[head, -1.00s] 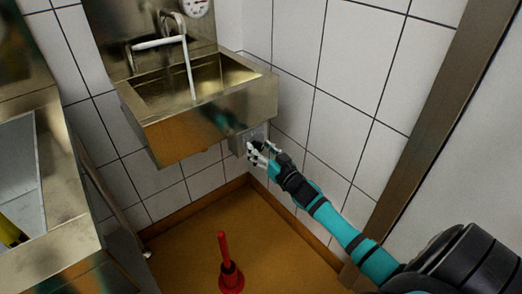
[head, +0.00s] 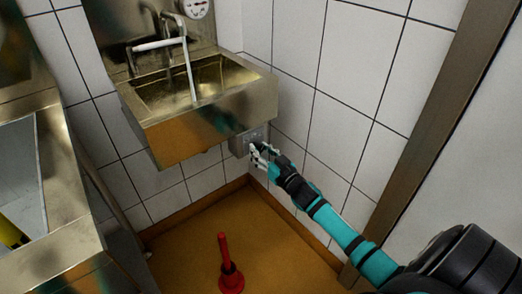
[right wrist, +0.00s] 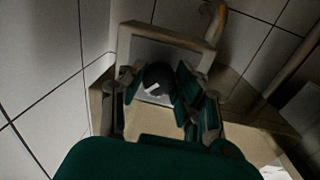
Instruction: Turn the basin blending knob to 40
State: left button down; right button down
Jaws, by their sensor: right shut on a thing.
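The blending knob (right wrist: 157,80) is a dark round knob with a white pointer mark, on a light plate in a grey box (head: 243,142) on the wall under the basin's right end. In the right wrist view it sits between the fingers of my right gripper (right wrist: 158,98). In the head view the right gripper (head: 260,156) is at the box's front and hides the knob. It is shut on the knob. No scale numbers are readable. The steel basin (head: 205,118) with its white tap hangs above. My left gripper is not in view.
A round dial gauge (head: 197,8) is above the basin. A red plunger-like thing (head: 230,276) stands on the brown floor. A steel sink unit (head: 60,225) is at the left. Tiled walls meet in the corner close to the box.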

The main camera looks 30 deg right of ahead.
jog(key=shift+n, duration=0.3)
jog(key=n, duration=0.2)
jog(key=shift+n+p, duration=0.3)
jog(key=shift+n, duration=1.1)
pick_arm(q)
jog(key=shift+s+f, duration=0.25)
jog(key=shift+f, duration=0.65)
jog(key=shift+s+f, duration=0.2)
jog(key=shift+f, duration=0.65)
pick_arm(e)
jog(key=shift+f+n+t, duration=0.1)
jog(key=shift+n+t, duration=0.2)
jog(key=shift+n, duration=0.7)
jog(key=shift+n+y, duration=0.3)
jog(key=c, duration=0.9)
grip_release()
jog(key=shift+c, duration=0.2)
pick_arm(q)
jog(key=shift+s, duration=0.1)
pick_arm(e)
jog(key=shift+s, duration=0.1)
jog(key=s, duration=1.2)
jog(key=shift+d+f, duration=0.2)
jog(key=shift+f, duration=0.1)
